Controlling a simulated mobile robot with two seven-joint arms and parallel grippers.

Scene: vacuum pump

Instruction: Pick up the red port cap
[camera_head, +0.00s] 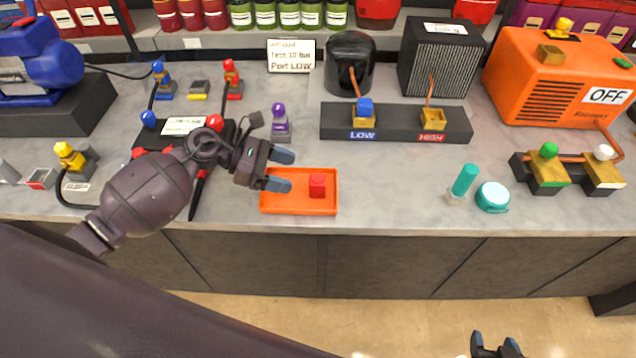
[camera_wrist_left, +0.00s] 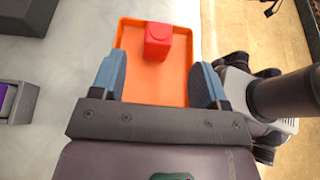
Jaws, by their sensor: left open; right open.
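The red port cap (camera_head: 317,186) is a small red block sitting in the right part of an orange tray (camera_head: 290,208) near the counter's front edge. It also shows in the left wrist view (camera_wrist_left: 158,40), toward the far end of the tray between the lines of my fingers. My left gripper (camera_head: 282,170) is open and empty, over the left part of the tray, with its fingers pointing at the cap and apart from it. My right gripper (camera_head: 495,346) is open, low in front of the counter at the bottom edge of the head view.
A purple-topped valve (camera_head: 279,122) stands just behind my left gripper. A dark manifold block (camera_head: 397,120) marked LOW and HIGH lies behind the tray. A teal cylinder (camera_head: 465,180) and a teal round cap (camera_head: 492,196) stand to the right. The counter between tray and cylinder is clear.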

